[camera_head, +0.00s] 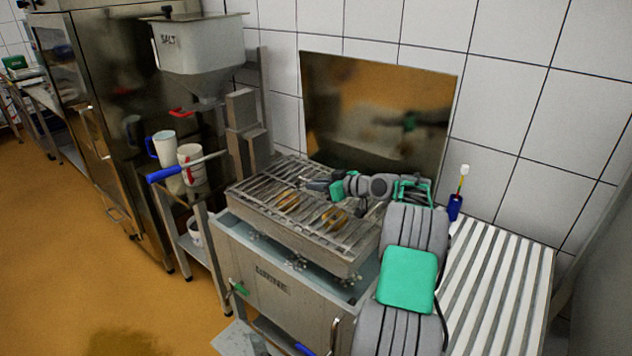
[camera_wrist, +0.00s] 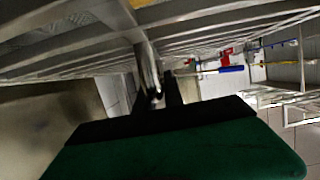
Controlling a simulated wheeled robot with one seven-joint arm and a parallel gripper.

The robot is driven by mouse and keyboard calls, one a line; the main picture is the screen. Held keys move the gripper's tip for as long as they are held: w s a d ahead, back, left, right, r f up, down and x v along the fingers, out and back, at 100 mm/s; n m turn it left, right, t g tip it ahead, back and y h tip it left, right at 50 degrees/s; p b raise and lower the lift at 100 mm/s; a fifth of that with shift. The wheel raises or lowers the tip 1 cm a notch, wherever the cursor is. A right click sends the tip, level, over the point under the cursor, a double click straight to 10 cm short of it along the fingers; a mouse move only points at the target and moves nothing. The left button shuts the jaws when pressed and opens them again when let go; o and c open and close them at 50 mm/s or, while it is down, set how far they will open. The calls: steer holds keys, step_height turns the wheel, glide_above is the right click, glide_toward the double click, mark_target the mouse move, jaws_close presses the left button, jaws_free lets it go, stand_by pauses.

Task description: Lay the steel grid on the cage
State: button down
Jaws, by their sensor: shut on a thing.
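The steel grid (camera_head: 345,238) is a frame of parallel bars over the cage (camera_head: 290,232), which sits in the top of the steel tank. The two overlap closely, and I cannot tell whether the grid touches the cage rim or hangs just above it. Brownish-yellow cheeses (camera_head: 288,200) show through the bars. My gripper (camera_head: 312,184) reaches in from the right at the back part of the grid. In the wrist view my gripper (camera_wrist: 158,95) is shut on a bar of the grid (camera_wrist: 215,32), whose bars run across the top of the view.
The steel tank (camera_head: 275,278) holds liquid around the cage. A salt hopper (camera_head: 200,48) and jugs (camera_head: 165,148) stand at left, with a blue-handled tool (camera_head: 180,170). A steel splash panel (camera_head: 375,105) is behind.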

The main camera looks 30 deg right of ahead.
steer(key=shift+b, duration=0.35)
stand_by(0.4)
steer(key=c, duration=1.7)
jaws_free()
steer(key=o, duration=0.3)
steer(key=shift+f, duration=0.2)
